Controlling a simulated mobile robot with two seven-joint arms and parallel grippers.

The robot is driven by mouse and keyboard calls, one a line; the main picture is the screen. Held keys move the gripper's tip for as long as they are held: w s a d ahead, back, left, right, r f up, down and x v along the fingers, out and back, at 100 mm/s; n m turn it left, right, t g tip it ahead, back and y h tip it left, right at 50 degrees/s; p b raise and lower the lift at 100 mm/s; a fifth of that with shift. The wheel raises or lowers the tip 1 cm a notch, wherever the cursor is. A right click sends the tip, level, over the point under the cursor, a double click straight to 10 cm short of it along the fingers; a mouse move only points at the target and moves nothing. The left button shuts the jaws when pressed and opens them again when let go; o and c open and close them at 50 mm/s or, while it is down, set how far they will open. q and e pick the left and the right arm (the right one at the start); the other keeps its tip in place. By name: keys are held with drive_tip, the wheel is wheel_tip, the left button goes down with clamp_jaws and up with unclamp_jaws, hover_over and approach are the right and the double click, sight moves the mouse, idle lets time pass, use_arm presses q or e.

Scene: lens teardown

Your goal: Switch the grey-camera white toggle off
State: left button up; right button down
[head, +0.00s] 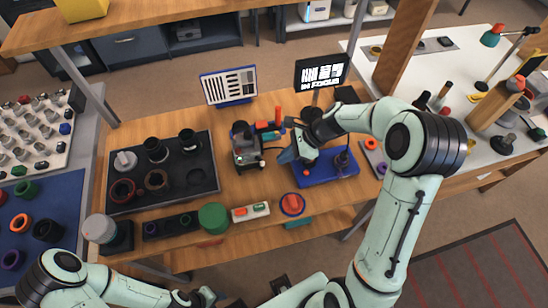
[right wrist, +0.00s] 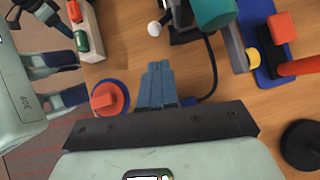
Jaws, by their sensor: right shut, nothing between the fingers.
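The grey camera (head: 247,149) stands on the wooden table left of my right gripper in the head view. In the right wrist view its dark body (right wrist: 184,20) is cut by the top edge, and a small white ball-shaped knob (right wrist: 154,29), which looks like the white toggle, sticks out beside it. Whether the toggle is on or off cannot be told. My right gripper (head: 286,156) is shut and empty, its fingertips (right wrist: 158,66) pointing towards the white knob, with a gap between. My left gripper (head: 203,297) is at the bottom edge, mostly unclear.
A red knob on a blue base (right wrist: 108,98) sits close beside the right fingers. A white strip with green and orange switches (head: 236,215) lies in front. A black cable (right wrist: 213,75) curves near the fingers. A blue tray (head: 315,180) sits right of the camera, a black tray (head: 118,205) left.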

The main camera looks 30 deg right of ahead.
sight(260, 162)
use_arm(q)
drive_tip(key=shift+w+r, duration=0.25)
use_arm(e)
drive_tip(key=shift+w+a+f, duration=0.1)
drive_tip(key=shift+w+a, duration=0.25)
drive_tip(key=shift+a, duration=0.45)
drive_tip(key=shift+w+a, duration=0.35)
drive_tip(key=shift+a, duration=0.4)
